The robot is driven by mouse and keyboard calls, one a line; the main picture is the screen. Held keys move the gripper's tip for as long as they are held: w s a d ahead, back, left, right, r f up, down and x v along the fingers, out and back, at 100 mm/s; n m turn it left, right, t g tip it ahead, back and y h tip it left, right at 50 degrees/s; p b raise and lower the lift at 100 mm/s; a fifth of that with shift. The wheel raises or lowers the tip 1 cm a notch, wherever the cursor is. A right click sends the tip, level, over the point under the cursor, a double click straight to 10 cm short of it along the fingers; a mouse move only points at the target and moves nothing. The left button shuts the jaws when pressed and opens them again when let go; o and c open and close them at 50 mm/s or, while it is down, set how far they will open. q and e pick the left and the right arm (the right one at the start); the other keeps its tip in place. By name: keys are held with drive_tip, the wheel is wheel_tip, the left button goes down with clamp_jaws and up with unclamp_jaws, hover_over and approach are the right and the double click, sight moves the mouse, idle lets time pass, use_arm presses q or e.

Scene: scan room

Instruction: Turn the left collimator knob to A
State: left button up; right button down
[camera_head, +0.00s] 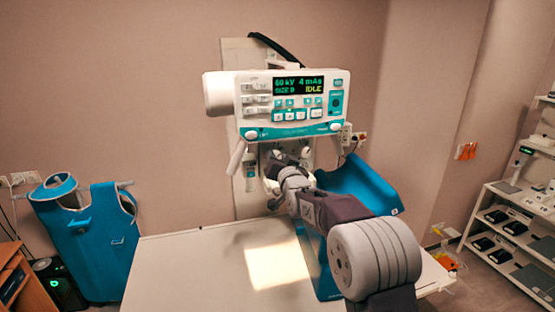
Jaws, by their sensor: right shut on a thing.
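The white and teal X-ray head (318,92) stands at the middle back. Its display (298,85) reads 60 kV, 4 mAs, SIZE D and IDLE. My right arm comes in from the lower right. My right gripper (272,162) is just below the control panel, at the left part of the collimator area. It is shut on what appears to be the left collimator knob. The gripper and wrist hide the knob and its letter marks. My left gripper is not in view.
A pale table (190,262) lies below the head, with a bright light patch (276,266) on it. A blue apron (92,240) hangs at left. Shelves (515,225) stand at right.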

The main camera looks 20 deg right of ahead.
drive_tip(key=shift+a+f+n+b, duration=0.1)
drive_tip(key=shift+f+n+b, duration=0.1)
drive_tip(key=shift+n+b, duration=2)
drive_tip(key=shift+f+n+b, duration=0.2)
drive_tip(key=shift+n+b, duration=1.8)
drive_tip(key=shift+n, duration=0.4)
drive_tip(key=c, duration=1.3)
unclamp_jaws()
drive_tip(key=o, duration=0.3)
drive_tip(key=shift+r, duration=0.2)
